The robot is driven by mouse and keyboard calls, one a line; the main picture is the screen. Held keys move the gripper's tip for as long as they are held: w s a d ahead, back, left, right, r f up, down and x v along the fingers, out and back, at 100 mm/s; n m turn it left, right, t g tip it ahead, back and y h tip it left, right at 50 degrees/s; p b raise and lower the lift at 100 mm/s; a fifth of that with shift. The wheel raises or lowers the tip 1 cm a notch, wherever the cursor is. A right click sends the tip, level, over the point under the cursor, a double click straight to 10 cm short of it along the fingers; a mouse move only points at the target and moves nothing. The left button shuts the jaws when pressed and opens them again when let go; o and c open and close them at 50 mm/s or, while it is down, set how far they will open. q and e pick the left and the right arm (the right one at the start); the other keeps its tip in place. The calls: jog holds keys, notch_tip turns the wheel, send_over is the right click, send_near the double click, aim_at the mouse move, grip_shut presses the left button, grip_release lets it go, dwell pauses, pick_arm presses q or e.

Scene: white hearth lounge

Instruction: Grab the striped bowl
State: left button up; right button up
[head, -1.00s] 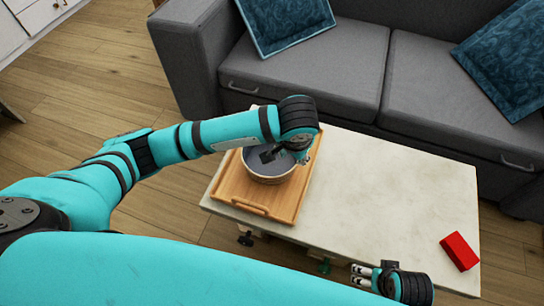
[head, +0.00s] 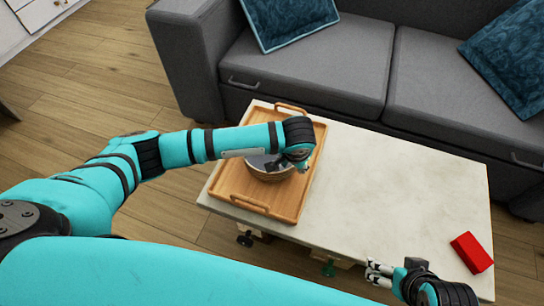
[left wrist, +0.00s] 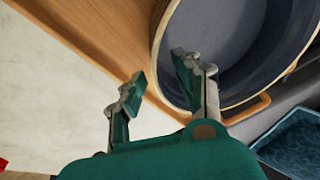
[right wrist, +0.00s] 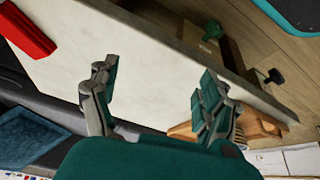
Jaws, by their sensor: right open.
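The striped bowl (head: 268,174) stands upright on a wooden tray, partly hidden by my left arm. It has a tan, banded outside and a grey-blue inside, which shows in the left wrist view (left wrist: 232,40). My left gripper (left wrist: 160,68) is open at the bowl's rim, with one finger over the bowl's inside and the other outside the wall. I cannot tell whether either finger touches it. My right gripper (head: 376,273) is open and empty near the table's front edge, far from the bowl; its spread fingers show in the right wrist view (right wrist: 157,72).
The wooden tray (head: 232,187) with raised handles lies at the left end of the pale table (head: 400,185). A red block (head: 471,252) lies at the table's right front corner. The tabletop's middle is clear. A grey sofa (head: 330,70) with blue cushions stands behind.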

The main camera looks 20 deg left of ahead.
pick_arm(q)
jog(key=b+x, duration=0.1)
jog(key=x, duration=0.2)
jog(key=shift+r, duration=0.1)
pick_arm(e)
jog(key=w+a+r+t, duration=0.2)
jog(key=w+t, duration=0.1)
jog(key=w, duration=0.3)
jog(key=shift+r+y, duration=0.15)
jog(key=shift+y, duration=0.25)
pick_arm(q)
grip_shut()
